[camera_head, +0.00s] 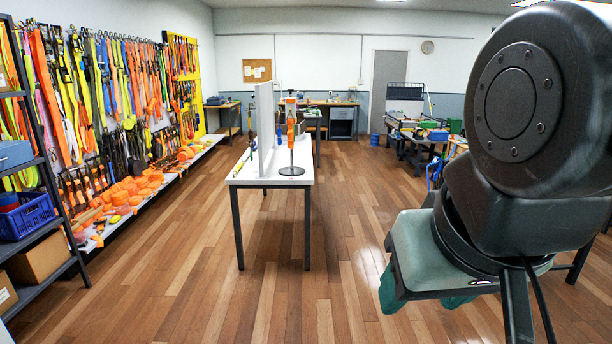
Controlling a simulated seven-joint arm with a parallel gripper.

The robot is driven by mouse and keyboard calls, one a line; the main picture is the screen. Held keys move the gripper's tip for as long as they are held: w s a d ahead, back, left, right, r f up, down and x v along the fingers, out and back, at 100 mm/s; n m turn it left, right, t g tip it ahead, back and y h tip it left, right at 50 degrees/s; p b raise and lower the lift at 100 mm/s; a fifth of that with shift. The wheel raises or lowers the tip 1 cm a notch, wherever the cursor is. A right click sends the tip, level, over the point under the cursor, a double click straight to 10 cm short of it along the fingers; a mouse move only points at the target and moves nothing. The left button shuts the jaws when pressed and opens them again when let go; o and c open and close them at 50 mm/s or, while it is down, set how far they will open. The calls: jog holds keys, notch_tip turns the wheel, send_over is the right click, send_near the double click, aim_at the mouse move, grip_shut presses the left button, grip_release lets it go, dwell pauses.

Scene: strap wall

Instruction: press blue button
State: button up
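My arm (510,110) fills the right side of the head view, very close to the camera. I cannot make out my gripper or its fingers. A teal part (412,248) shows under the arm, and I cannot tell what it belongs to. A white table (245,181) stands in the middle of the room with an upright white panel (266,118) along it. A small blue spot (290,127) shows beside an orange item on a round-based stand (292,171). It is too small to tell whether it is a button.
Straps hang on the left wall (110,80). A dark shelf (40,240) with a blue crate (27,216) stands at the near left. Workbenches (330,103) are at the back and a cluttered bench (410,125) at the right. The wooden floor around the table is clear.

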grip_shut()
dwell(1.3)
